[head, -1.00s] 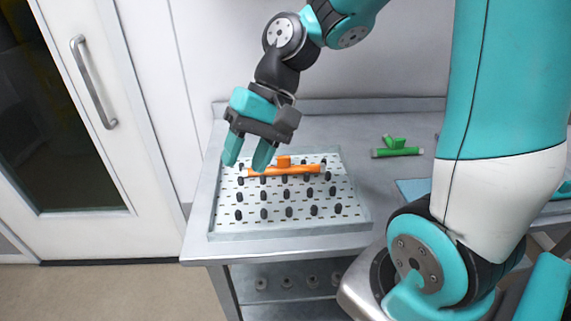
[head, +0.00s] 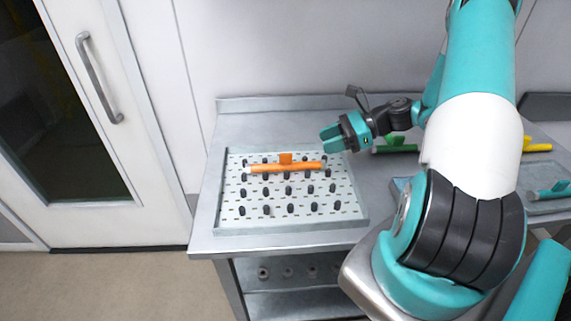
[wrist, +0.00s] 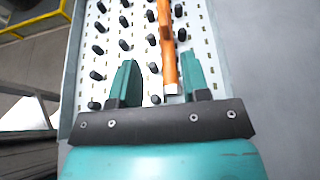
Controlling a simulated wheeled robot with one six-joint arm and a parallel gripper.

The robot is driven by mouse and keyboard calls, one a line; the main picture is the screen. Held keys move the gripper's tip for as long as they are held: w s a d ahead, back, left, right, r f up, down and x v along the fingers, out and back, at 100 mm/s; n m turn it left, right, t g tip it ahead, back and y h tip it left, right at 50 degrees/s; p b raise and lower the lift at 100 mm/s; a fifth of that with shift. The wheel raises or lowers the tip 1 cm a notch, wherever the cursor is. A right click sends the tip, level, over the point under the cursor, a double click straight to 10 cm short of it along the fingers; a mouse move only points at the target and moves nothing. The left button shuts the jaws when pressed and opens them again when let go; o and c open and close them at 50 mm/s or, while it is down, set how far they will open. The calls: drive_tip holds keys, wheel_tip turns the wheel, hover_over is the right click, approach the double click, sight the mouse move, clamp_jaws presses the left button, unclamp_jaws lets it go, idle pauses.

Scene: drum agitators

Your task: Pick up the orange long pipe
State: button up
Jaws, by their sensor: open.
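The orange long pipe (head: 288,167) lies across the black pegs of the perforated tray (head: 232,213), with a short branch near its middle. My gripper (head: 326,141) is open, at the right end of the pipe in the head view. In the wrist view the orange pipe (wrist: 169,65) runs away from me, and its near end shows between the two teal fingers of my gripper (wrist: 157,85). I cannot tell whether the fingers touch the pipe.
Black pegs (head: 289,208) stand in rows on the tray. A green pipe piece (head: 395,145) lies behind my arm on the metal table (head: 265,112). A yellow piece (head: 536,147) and a teal piece (head: 553,190) lie farther right. The table's left strip is clear.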

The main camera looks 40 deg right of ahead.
sight(289, 154)
drive_tip(key=p+x, duration=0.1)
drive_tip(key=x, duration=0.4)
drive_tip(key=shift+w+a+f, duration=0.1)
drive_tip(key=shift+w+a, duration=0.1)
drive_tip(key=shift+a, duration=0.1)
drive_tip(key=shift+f+p+x, duration=0.2)
drive_tip(key=shift+p+x, duration=0.85)
drive_tip(key=shift+x, duration=1.65)
drive_tip(key=shift+w+d, duration=0.15)
drive_tip(key=shift+d, duration=0.05)
clamp_jaws()
